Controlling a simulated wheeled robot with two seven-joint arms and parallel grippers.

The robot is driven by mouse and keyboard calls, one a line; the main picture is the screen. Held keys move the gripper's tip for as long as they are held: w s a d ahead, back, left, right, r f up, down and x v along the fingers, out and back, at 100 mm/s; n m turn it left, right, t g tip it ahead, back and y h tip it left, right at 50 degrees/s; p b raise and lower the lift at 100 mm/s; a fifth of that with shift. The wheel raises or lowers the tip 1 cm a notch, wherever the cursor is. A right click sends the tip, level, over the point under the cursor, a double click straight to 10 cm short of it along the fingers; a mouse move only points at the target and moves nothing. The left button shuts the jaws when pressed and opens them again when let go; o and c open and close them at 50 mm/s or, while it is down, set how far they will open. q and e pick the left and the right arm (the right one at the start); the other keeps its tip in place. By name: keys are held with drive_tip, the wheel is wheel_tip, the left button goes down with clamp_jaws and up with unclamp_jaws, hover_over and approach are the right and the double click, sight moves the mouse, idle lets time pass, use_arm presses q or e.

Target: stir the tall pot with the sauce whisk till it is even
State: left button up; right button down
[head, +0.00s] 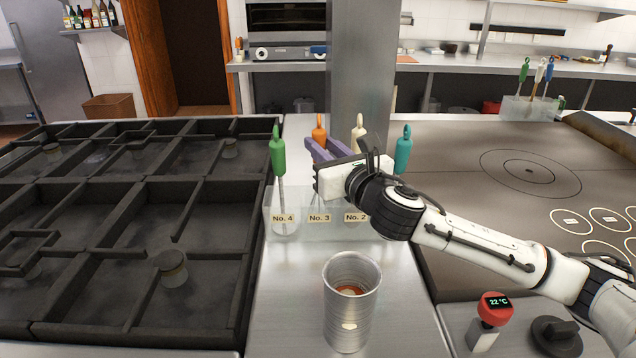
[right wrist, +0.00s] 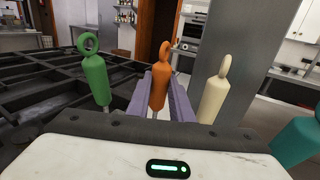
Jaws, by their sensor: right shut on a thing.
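The tall metal pot (head: 340,312) stands on the steel counter, with a reddish-brown content low inside. Behind it a clear holder (head: 300,235) carries upright tools with ring-topped handles: green (head: 278,155), orange (head: 319,134), cream (head: 357,133) and teal (head: 403,155). Labels No. 4, No. 3 and No. 2 show on its front. My right gripper (head: 322,150) is shut on the orange handle, which stands between its purple fingers in the right wrist view (right wrist: 159,90). The tool's lower end is hard to make out. My left gripper is not in view.
A black burner grate (head: 100,220) lies left, a flat griddle (head: 480,190) right. A grey pillar (head: 358,80) rises behind the holder. A red-topped gauge reading 22 °C (head: 494,308) and a black knob (head: 556,335) sit front right. Another tool holder (head: 530,107) stands at the back right.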

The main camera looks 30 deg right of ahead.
drive_tip(key=shift+r+p, duration=0.45)
drive_tip(key=shift+r, duration=0.8)
wheel_tip(320, 180, up, 10)
drive_tip(key=shift+f, duration=0.2)
idle(0.4)
